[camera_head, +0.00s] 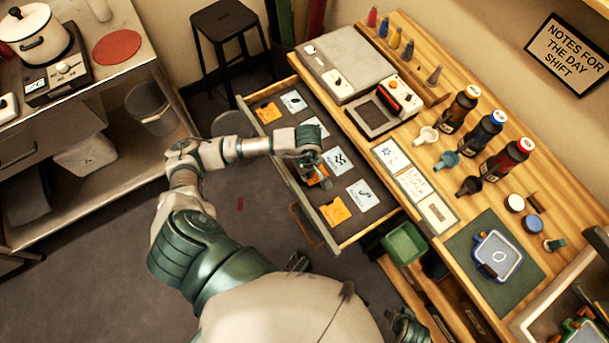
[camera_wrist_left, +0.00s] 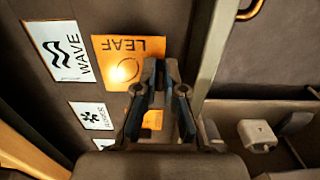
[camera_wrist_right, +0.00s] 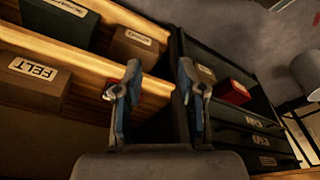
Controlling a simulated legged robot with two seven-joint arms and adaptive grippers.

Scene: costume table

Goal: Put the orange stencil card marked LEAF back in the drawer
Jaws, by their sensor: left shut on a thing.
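The orange card marked LEAF (camera_wrist_left: 122,62) shows large in the left wrist view, its edge at my left fingertips (camera_wrist_left: 161,68). In the head view the card (camera_head: 318,179) is partly hidden under my left gripper (camera_head: 312,164). That gripper is shut on the card, over the middle of the open drawer (camera_head: 340,185). I cannot tell whether the card touches the drawer floor. My right gripper (camera_wrist_right: 155,78) is open and empty in the right wrist view, in front of wooden shelving.
The drawer also holds a white WAVE card (camera_wrist_left: 60,48), other white cards and orange cards (camera_head: 335,211). Bottles (camera_head: 484,133), cups and a green mat (camera_head: 530,268) stand on the wooden table. A box marked FELT (camera_wrist_right: 35,75) sits on a shelf near my right gripper.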

